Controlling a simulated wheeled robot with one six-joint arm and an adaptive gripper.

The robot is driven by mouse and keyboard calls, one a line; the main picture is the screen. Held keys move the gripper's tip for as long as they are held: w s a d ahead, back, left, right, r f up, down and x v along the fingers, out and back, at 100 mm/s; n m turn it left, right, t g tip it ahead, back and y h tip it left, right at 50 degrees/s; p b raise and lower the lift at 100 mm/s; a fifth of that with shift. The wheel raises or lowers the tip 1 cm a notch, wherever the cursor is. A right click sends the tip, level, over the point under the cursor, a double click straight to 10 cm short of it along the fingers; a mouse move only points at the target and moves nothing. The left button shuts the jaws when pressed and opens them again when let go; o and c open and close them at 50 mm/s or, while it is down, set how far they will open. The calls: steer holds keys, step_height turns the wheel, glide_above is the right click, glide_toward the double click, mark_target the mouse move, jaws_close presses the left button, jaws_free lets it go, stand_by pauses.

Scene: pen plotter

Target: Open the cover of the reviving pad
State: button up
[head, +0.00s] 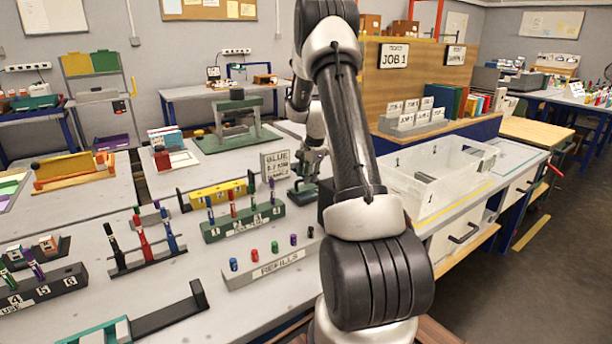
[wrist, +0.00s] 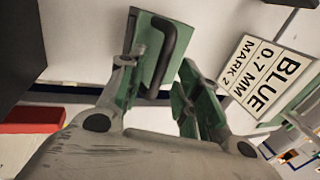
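The reviving pad appears to be the small dark green box (head: 301,193) on the bench, just left of my arm in the head view. In the wrist view its green cover (wrist: 146,72) with a black bar handle (wrist: 170,55) shows near the fingertips. The cover looks closed, but the hinge side is hidden. My gripper (wrist: 160,55) is open, with one finger on each side of the handle. In the head view my gripper (head: 311,160) is low, at the box, partly hidden by my arm. I cannot tell whether a finger touches the handle.
A sign reading BLUE 0.7 MM MARK 2 (head: 275,165) stands just left of the box and shows in the wrist view (wrist: 262,75). A green numbered pen rack (head: 243,222) and a refills rack (head: 270,268) are nearer. A clear-walled bin (head: 440,195) is at right.

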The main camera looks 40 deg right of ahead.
steer(key=shift+w+f, duration=0.1)
steer(key=shift+f, duration=0.15)
steer(key=shift+c, duration=0.2)
jaws_close()
steer(key=shift+w+r, duration=0.1)
